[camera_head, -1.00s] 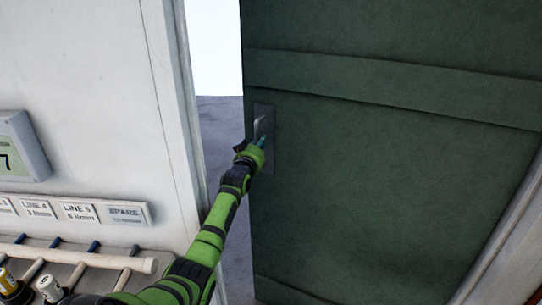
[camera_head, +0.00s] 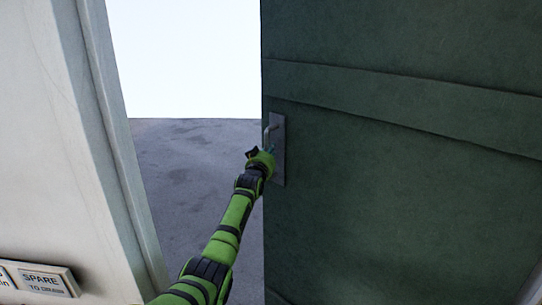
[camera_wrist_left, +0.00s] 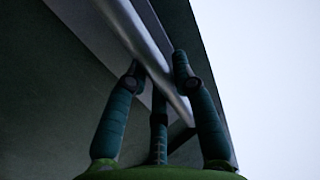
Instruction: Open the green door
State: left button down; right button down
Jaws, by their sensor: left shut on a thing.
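The green door (camera_head: 400,190) stands ajar on the right of the head view, with a wide gap between its left edge and the white frame. A metal handle (camera_head: 270,132) sits on a grey plate (camera_head: 279,160) near that edge. My left gripper (camera_head: 264,156) is at the handle. In the left wrist view, the fingers of my left gripper (camera_wrist_left: 160,75) are closed around the silver handle bar (camera_wrist_left: 150,45), which runs diagonally between them. The door's surface (camera_wrist_left: 50,110) fills the left of that view. My right gripper is not in view.
The white door frame (camera_head: 120,170) and wall (camera_head: 40,150) stand on the left. A "SPARE" label (camera_head: 45,281) is on the wall low at the left. Through the doorway, grey floor (camera_head: 190,170) is clear up to a bright white background.

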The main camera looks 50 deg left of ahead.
pick_arm(q)
jog(key=shift+f, duration=0.1)
jog(key=c, duration=1)
grip_release()
jog(key=v, duration=1.2)
